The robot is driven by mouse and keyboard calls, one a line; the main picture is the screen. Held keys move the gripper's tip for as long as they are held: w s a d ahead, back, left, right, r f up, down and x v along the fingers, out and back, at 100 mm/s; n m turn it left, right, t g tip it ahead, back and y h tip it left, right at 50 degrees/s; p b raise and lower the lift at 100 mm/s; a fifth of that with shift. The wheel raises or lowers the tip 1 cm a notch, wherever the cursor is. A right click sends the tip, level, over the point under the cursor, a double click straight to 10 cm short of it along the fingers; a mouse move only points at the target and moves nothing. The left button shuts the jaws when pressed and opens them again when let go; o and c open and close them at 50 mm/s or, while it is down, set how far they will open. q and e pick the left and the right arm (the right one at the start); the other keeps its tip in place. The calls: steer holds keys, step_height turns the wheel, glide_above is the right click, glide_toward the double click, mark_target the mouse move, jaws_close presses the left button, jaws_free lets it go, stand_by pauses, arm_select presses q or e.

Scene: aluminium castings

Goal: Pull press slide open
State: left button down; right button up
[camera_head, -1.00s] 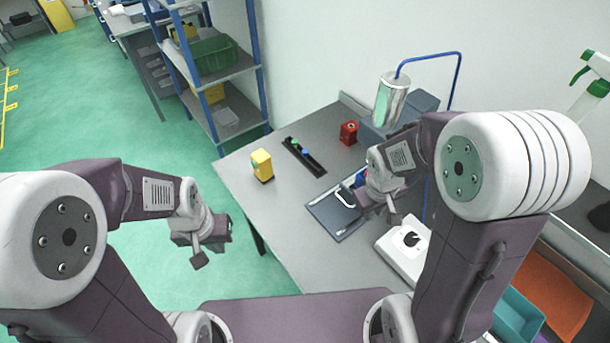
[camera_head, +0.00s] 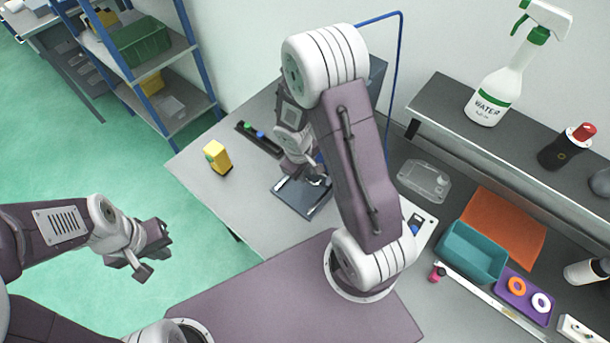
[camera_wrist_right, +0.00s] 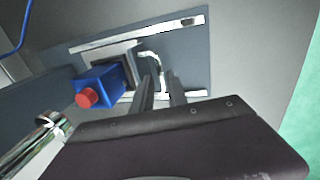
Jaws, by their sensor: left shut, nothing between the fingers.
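The press slide's dark base plate with two pale rails (camera_head: 290,204) lies on the grey bench. It also shows in the right wrist view (camera_wrist_right: 185,48). A white bent handle (camera_wrist_right: 150,58) sits at the slide's front, beside a blue block with a red knob (camera_wrist_right: 103,86). My right gripper (camera_head: 318,180) is low over the plate at the handle, partly hidden by my arm. In the right wrist view its fingers (camera_wrist_right: 162,90) are apart, with the handle's near end between them; contact cannot be told. My left gripper (camera_head: 145,266) is shut and empty, away from the bench over the green floor.
A yellow block (camera_head: 217,157) and a black strip with coloured buttons (camera_head: 259,139) stand left of the press. A teal bin (camera_head: 472,251), an orange mat (camera_head: 505,226) and a purple tray (camera_head: 523,294) lie to the right. A spray bottle (camera_head: 502,85) stands on a raised shelf (camera_head: 450,100).

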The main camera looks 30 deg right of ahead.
steer(key=shift+d+f, duration=0.1)
steer(key=shift+f, duration=0.45)
steer(key=shift+s, duration=0.2)
jaws_close()
steer(key=shift+w, duration=0.1)
stand_by(0.8)
